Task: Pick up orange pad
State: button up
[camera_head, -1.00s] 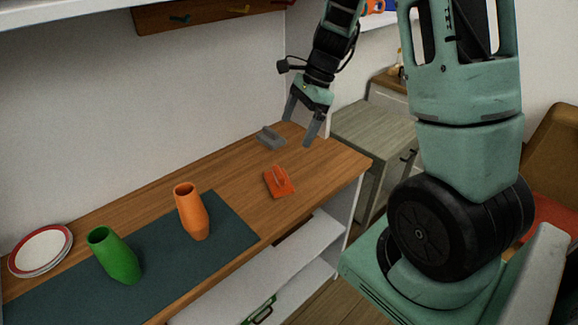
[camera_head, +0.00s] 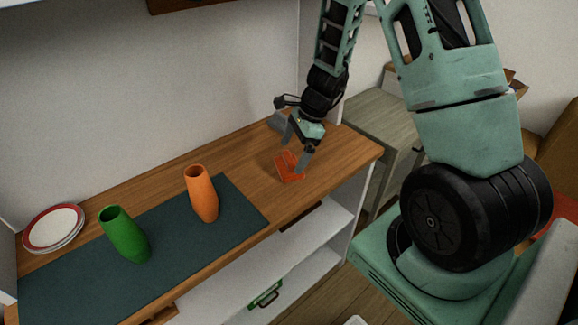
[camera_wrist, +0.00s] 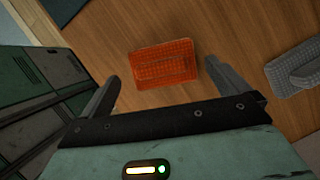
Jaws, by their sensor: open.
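The orange pad (camera_head: 289,168) lies on the wooden counter, near its right end. It has a raised grip on top. In the wrist view the orange pad (camera_wrist: 166,64) lies just beyond and between the fingertips, with its long side running roughly across the picture. My gripper (camera_head: 293,154) is open and empty, close above the pad in the head view. In the wrist view my gripper (camera_wrist: 160,72) has its fingers spread wider than the pad, and I see no contact.
A grey pad (camera_wrist: 298,72) lies to the right of the orange one; it is partly hidden behind my gripper in the head view. An orange vase (camera_head: 202,195) and a green vase (camera_head: 124,235) stand on a dark mat (camera_head: 90,280). Plates (camera_head: 54,228) are stacked at the left.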

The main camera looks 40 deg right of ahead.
aim_at(291, 156)
jog(key=shift+x, duration=1.95)
jog(key=shift+d, duration=0.1)
jog(key=c, duration=0.8)
notch_tip(291, 156, up, 10)
jog(key=shift+p, duration=0.5)
